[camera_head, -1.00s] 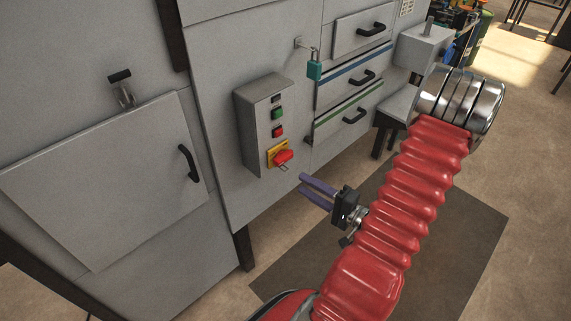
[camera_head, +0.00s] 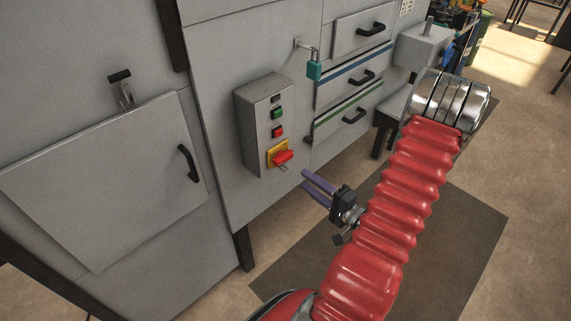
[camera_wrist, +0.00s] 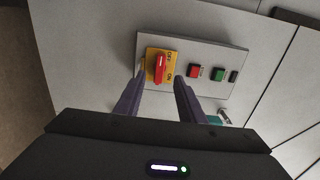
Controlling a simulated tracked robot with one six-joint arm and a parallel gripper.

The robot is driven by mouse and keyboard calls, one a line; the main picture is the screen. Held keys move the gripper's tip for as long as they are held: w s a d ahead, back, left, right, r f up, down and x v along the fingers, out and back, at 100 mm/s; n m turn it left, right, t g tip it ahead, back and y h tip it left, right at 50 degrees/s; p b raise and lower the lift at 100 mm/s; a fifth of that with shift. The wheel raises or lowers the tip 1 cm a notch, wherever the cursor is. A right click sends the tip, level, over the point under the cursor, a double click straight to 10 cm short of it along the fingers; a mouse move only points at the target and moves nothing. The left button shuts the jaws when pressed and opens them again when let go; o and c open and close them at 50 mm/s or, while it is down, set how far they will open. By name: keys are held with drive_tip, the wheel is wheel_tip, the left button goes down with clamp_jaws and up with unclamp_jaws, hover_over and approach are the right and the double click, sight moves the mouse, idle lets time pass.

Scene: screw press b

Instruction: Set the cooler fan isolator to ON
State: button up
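The isolator is a red rotary handle (camera_head: 283,156) on a yellow plate (camera_head: 272,150), low on a grey control box (camera_head: 251,116). In the wrist view the red handle (camera_wrist: 160,68) stands on its yellow plate (camera_wrist: 151,57), with OFF and ON lettering along one side. The handle lies roughly in line with the fingers, its tip near the OFF–ON side; I cannot tell its exact setting. My gripper (camera_head: 306,183) is open and empty, in front of and below the handle. In the wrist view its two purple fingers (camera_wrist: 157,85) point towards the plate, apart from the handle.
Green (camera_head: 277,113) and red (camera_head: 277,132) push buttons sit above the isolator on the box. A teal padlock (camera_head: 314,70) hangs right of it. A black-handled door (camera_head: 105,180) is at left, and drawers (camera_head: 346,90) at right. Floor in front is clear.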

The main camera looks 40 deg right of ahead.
sight(283, 163)
drive_tip(key=shift+w+a, duration=0.15)
drive_tip(key=shift+w, duration=5.3)
drive_tip(key=shift+c, duration=0.6)
drive_tip(key=c, duration=0.6)
drive_tip(key=shift+d, duration=0.25)
drive_tip(key=shift+c, duration=0.6)
drive_tip(key=shift+a, duration=0.2)
